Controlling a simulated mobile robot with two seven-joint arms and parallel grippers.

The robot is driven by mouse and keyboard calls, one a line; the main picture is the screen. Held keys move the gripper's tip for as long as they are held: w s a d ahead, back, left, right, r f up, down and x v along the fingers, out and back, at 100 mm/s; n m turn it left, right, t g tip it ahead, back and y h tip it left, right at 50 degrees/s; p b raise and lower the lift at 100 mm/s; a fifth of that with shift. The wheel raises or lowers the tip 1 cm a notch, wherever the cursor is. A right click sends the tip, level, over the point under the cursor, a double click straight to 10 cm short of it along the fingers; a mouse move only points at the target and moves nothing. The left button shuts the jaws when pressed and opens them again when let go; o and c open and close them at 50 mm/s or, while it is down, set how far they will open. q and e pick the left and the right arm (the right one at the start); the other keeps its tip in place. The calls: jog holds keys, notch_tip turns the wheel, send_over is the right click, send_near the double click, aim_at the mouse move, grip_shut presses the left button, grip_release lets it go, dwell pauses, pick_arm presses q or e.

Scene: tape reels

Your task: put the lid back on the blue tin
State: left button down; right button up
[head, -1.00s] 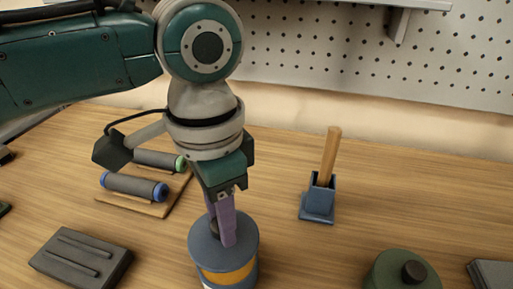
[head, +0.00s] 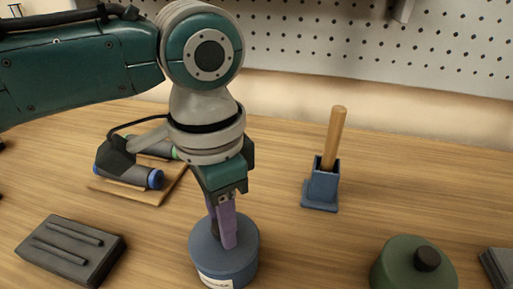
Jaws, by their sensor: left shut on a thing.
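The blue tin (head: 238,279) stands on the table at the bottom centre of the head view, with a white label on its side and its base cut off by the frame edge. Its blue round lid (head: 246,237) lies level on top, with no band showing between lid and tin. My left gripper (head: 225,236) points down from above, its purple fingers shut on the lid's knob, which they mostly hide. I cannot tell if the lid is fully pressed down. My right gripper is not in view.
A green tin (head: 396,268) with a dark knob stands at the lower right. A blue holder (head: 322,188) with a wooden handle (head: 334,138) stands behind. A dark ridged block (head: 70,250) is at left; rollers lie on a wooden board (head: 172,185). Table between the tins is clear.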

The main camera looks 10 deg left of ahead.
pick_arm(q)
jog(key=shift+p, duration=0.75)
dwell(0.6)
jog(key=shift+f, duration=0.15)
dwell(0.9)
jog(key=shift+p, duration=0.55)
dwell(0.5)
grip_release()
dwell(0.5)
notch_tip(320, 180, up, 7)
jog(key=p, duration=0.8)
dwell(0.4)
